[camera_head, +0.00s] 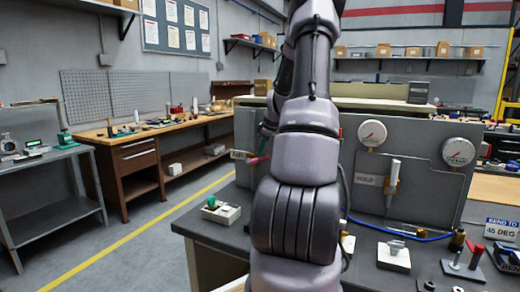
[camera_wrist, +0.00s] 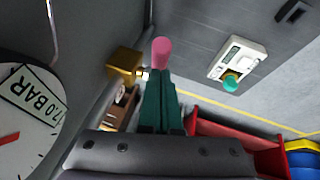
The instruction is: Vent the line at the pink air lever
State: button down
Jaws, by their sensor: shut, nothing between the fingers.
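The pink air lever (camera_head: 258,160) sticks out at the left end of the grey panel, beside a tag reading AIR (camera_head: 239,155); my arm hides part of this area. In the wrist view, the pink lever (camera_wrist: 161,52) sits by a brass valve body (camera_wrist: 124,64). My gripper (camera_wrist: 159,79) is shut, its teal fingers together and empty. The fingertips are right by the pink lever; I cannot tell whether they touch it. A gauge (camera_wrist: 20,140) with a red needle and a label reading 7.0 BAR (camera_wrist: 30,98) shows at the left of the wrist view.
Two gauges (camera_head: 372,134) (camera_head: 459,151) and a HOLD label (camera_head: 369,180) are on the panel right of my arm. A white box with a green knob (camera_head: 221,211) sits on the bench's left part. A red bin (camera_wrist: 235,128) shows low in the wrist view.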

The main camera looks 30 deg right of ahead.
aim_at(265, 159)
jog(key=s+f, duration=0.1)
jog(key=d+f, duration=0.1)
jog(key=shift+s+f, duration=0.6)
jog(key=shift+f, duration=0.25)
